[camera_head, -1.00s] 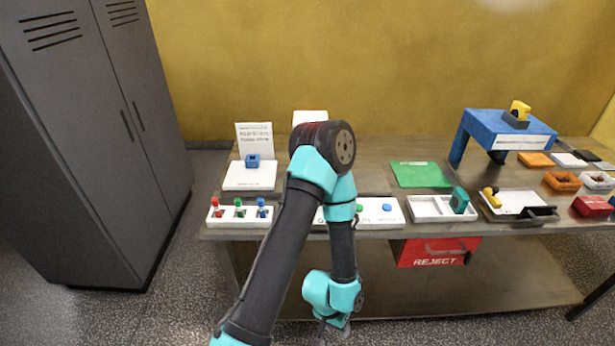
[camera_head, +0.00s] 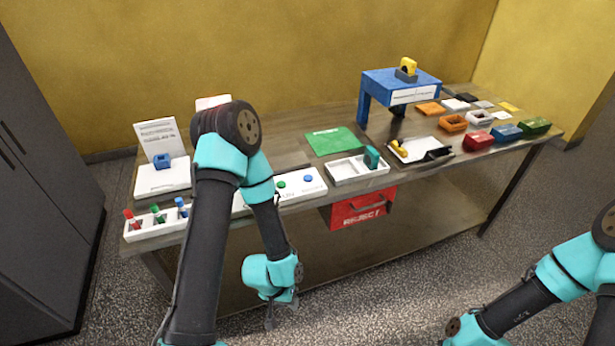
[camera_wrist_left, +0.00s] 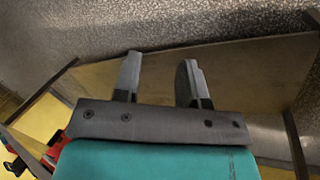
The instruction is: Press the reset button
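A white button panel (camera_head: 300,188) lies along the front edge of the table. It shows a green button (camera_head: 281,184) and a blue button (camera_head: 308,178); its left part is hidden behind my left arm. The lettering is too small to read, so I cannot tell which button is reset. My left gripper (camera_head: 281,314) hangs below and in front of the table edge, apart from the panel. In the left wrist view its two fingers (camera_wrist_left: 158,82) are spread with nothing between them. My right arm shows at the lower right, but its fingers are out of frame.
A white rack (camera_head: 158,224) with red, green and blue pieces stands left of the panel. A white tray (camera_head: 345,174) with a teal block is to its right. A red reject bin (camera_head: 358,212) hangs below the tabletop. A blue stand (camera_head: 400,85) is further back.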

